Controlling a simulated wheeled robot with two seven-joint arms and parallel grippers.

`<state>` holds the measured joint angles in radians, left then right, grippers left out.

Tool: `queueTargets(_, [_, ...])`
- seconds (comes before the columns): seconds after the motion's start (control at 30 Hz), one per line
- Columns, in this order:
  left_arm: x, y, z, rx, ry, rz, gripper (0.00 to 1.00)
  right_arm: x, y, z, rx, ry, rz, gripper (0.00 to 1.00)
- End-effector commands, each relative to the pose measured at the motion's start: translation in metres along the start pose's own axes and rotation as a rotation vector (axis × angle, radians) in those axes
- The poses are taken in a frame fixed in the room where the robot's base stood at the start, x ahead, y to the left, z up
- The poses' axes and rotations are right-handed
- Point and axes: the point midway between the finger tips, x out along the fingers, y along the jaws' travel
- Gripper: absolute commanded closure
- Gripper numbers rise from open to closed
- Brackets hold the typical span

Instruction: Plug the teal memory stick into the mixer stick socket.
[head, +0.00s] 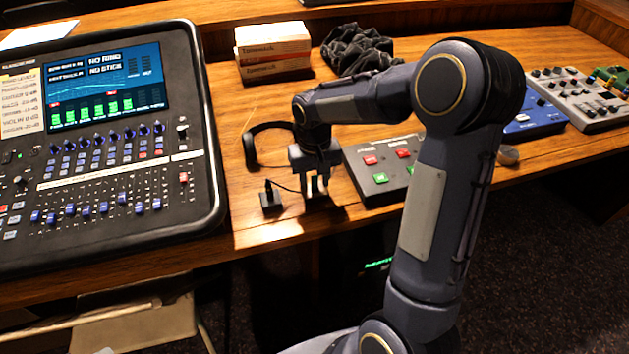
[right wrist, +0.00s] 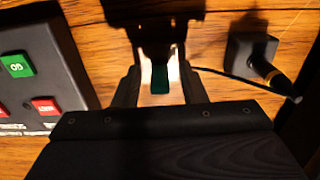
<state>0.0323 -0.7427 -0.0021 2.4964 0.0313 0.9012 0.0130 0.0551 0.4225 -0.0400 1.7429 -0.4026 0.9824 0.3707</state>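The teal memory stick (right wrist: 160,78) shows between the fingers of my right gripper (right wrist: 158,84) in the right wrist view. Bright gaps show beside the stick, so the fingers look open around it, not closed on it. In the head view my right gripper (head: 318,186) points down, low over the desk's front part, right of the mixer; the stick is not clear there. The mixer (head: 110,180) is a large black console at the left. Its screen (head: 108,85) shows "NO STICK". I cannot make out its stick socket. My left gripper is out of view.
A small black block (head: 270,198) with a cable stands just left of my right gripper. A button box (head: 374,178) is close on its right. Headphones (head: 252,150), white-and-orange boxes (head: 273,50) and a dark cloth (head: 357,50) lie behind. The desk's front edge is near.

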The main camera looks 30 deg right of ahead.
Motion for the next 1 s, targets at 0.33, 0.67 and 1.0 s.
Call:
queueTargets(0.33, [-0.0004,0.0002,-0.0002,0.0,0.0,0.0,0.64,0.0001,0.0002,0.0,0.001,0.0,0.0,0.66])
queueTargets(0.67, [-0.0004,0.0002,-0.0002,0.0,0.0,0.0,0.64,0.0,0.0002,0.0,0.0,0.0,0.0,1.0])
queueTargets(1.0, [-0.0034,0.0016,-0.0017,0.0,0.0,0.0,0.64,-0.0044,0.0003,-0.0001,0.001,0.0,0.0,1.0])
